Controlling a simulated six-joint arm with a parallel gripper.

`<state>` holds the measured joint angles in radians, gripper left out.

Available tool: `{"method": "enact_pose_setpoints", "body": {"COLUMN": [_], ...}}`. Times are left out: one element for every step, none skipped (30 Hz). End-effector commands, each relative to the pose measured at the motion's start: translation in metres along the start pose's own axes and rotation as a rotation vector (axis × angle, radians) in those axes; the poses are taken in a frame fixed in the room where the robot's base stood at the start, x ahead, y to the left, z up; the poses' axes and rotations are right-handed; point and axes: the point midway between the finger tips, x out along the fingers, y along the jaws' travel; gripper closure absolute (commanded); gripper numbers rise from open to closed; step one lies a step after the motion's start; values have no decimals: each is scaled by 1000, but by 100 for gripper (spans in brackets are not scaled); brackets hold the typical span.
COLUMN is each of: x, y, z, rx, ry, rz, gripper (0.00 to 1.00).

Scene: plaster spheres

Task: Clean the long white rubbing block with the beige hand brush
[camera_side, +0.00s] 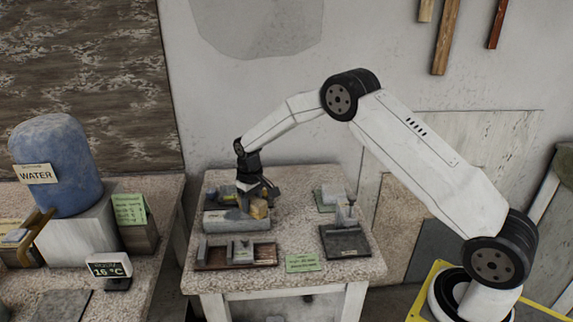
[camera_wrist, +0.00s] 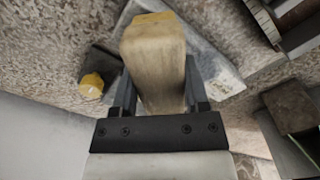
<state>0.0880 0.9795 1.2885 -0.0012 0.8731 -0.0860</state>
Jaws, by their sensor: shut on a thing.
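My gripper (camera_side: 256,194) is shut on the beige hand brush (camera_side: 259,209). In the wrist view the brush (camera_wrist: 155,60) stands out between the two fingers of my gripper (camera_wrist: 158,95), its yellowish end towards the top. The long white rubbing block (camera_side: 225,221) lies on the speckled table, under and to the left of the brush. In the wrist view part of the block (camera_wrist: 215,68) shows behind the brush. I cannot tell whether the brush touches the block; its underside is hidden.
A rack (camera_side: 236,254) lies in front of the block. A dark plate with an upright fitting (camera_side: 345,240) stands at the right, and a green note (camera_side: 303,262) lies at the front. A yellow-capped thing (camera_wrist: 92,86) shows beside the block. A blue water container (camera_side: 58,170) stands on the left bench.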

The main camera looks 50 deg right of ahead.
Motion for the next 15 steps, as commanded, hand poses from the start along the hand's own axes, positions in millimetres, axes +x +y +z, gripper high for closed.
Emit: {"method": "enact_pose_setpoints", "body": {"x": [1,1,2,2,2,3,3,4,4,5,5,5,5,5,5], "y": [0,0,0,0,0,0,0,0,0,0,0,0,0,0,0], "z": [0,0,0,0,0,0,0,0,0,0,0,0,0,-1,-2], "rx": [0,0,0,0,0,0,0,0,0,0,0,0,0,0,0], "ry": [0,1,0,0,0,0,0,0,0,0,0,1,1,1,1], "rz": [0,0,0,0,0,0,0,0,0,0,0,0,0,0,0], "gripper": [89,89,89,89,89,89,89,89,89,89,89,89,89,89,89]}}
